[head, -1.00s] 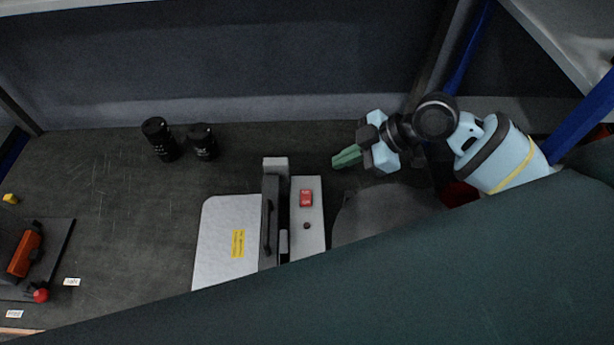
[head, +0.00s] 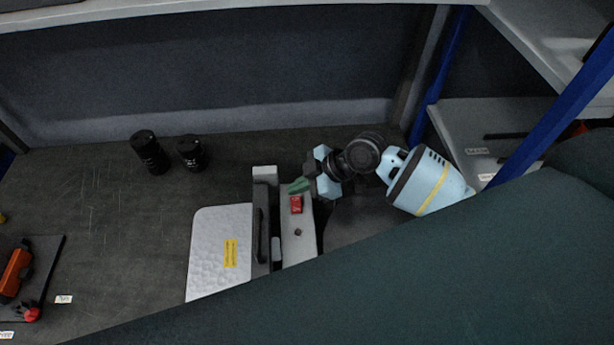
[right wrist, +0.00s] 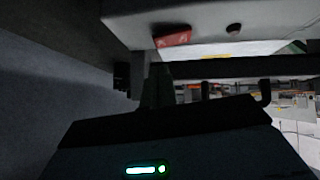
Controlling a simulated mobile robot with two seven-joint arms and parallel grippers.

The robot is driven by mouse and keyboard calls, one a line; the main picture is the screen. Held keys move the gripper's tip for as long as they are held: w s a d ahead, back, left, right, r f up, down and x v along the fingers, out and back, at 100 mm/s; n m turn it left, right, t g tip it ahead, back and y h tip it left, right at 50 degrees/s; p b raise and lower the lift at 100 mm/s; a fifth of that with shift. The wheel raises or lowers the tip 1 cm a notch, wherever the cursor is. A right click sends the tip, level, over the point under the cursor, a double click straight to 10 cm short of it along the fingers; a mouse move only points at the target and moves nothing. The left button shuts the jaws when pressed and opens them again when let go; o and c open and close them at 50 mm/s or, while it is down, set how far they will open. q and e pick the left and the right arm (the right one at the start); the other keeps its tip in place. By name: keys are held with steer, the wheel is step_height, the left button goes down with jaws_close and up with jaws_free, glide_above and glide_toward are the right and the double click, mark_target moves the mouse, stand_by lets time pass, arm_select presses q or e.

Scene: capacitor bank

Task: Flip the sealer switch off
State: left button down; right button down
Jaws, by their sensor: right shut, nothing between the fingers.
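The sealer (head: 265,235) stands on the dark bench, with a long black arm beside a light grey housing. Its red rocker switch (head: 296,205) sits on top of the housing, and a small dark knob (head: 298,232) is nearer the front. The switch also shows in the right wrist view (right wrist: 173,40), near the top. My right gripper (head: 297,186) is shut and empty, its green fingertips at the far edge of the switch. I cannot tell whether they touch it. The fingers are not clearly seen in the right wrist view. My left gripper is not in view.
A white plate with a yellow label (head: 230,254) lies left of the sealer. Two black cylinders (head: 150,153) stand further back left. An orange tool (head: 15,272) lies on a dark board at far left. A blue post (head: 545,115) rises at right.

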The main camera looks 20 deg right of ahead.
steer(key=shift+w+f, duration=0.1)
steer(key=shift+f, duration=0.9)
